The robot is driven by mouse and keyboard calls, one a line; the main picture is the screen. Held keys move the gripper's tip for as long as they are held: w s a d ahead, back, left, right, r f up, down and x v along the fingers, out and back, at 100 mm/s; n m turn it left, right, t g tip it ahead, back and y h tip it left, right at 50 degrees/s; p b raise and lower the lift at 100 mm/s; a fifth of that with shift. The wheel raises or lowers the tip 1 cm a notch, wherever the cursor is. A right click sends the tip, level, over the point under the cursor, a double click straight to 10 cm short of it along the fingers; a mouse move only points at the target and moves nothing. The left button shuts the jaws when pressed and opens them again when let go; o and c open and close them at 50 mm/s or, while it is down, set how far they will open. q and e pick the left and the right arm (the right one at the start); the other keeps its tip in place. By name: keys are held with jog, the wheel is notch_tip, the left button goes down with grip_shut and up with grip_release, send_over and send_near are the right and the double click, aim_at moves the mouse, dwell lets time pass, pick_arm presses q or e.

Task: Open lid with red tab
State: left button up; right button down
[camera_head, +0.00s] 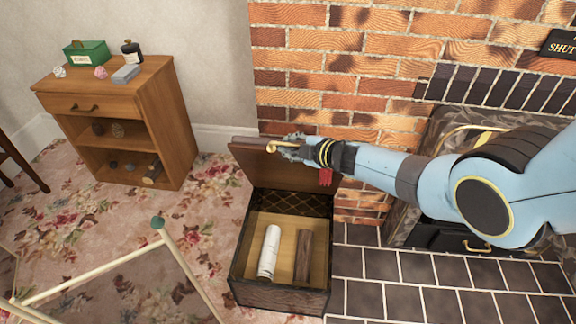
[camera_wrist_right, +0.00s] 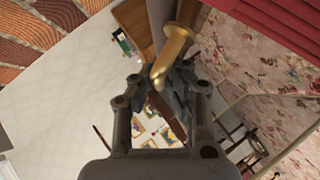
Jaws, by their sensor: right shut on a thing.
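The wooden box (camera_head: 328,300) stands on the floor by the hearth. Its brown lid (camera_head: 275,172) is raised steeply, and the box's inside shows. A brass handle (camera_head: 271,147) is at the lid's upper edge. My right gripper (camera_head: 288,148) is shut on this brass handle; the handle shows large between the fingers in the wrist view (camera_wrist_right: 172,55). The red tab (camera_head: 325,177) hangs just below my right wrist; red material (camera_wrist_right: 280,28) also shows in the wrist view's top right. My left gripper is out of view.
A white roll (camera_head: 269,252) and a brown log (camera_head: 303,256) lie in the box. A wooden cabinet (camera_head: 150,110) with small items stands at the left. A brick wall (camera_head: 330,60) is behind. A pale wooden frame (camera_head: 95,268) is at front left.

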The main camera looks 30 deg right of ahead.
jog(key=shift+w+d+r, duration=0.3)
jog(key=shift+w, duration=0.25)
jog(key=shift+w+d+r, duration=0.3)
jog(key=shift+w+d, duration=0.05)
jog(key=shift+w, duration=0.2)
jog(key=shift+w+d+r, duration=0.3)
jog(key=shift+w, duration=0.25)
jog(key=c, duration=1.4)
grip_release()
jog(key=shift+f, duration=0.1)
jog(key=shift+s+f, duration=0.1)
jog(key=shift+s+d, duration=0.1)
jog(key=shift+s, duration=0.15)
jog(key=shift+s+d, duration=0.2)
jog(key=shift+s, duration=0.25)
jog(key=v, duration=1)
jog(key=shift+s+r, duration=0.25)
jog(key=shift+r, duration=0.15)
jog(key=shift+a, duration=0.1)
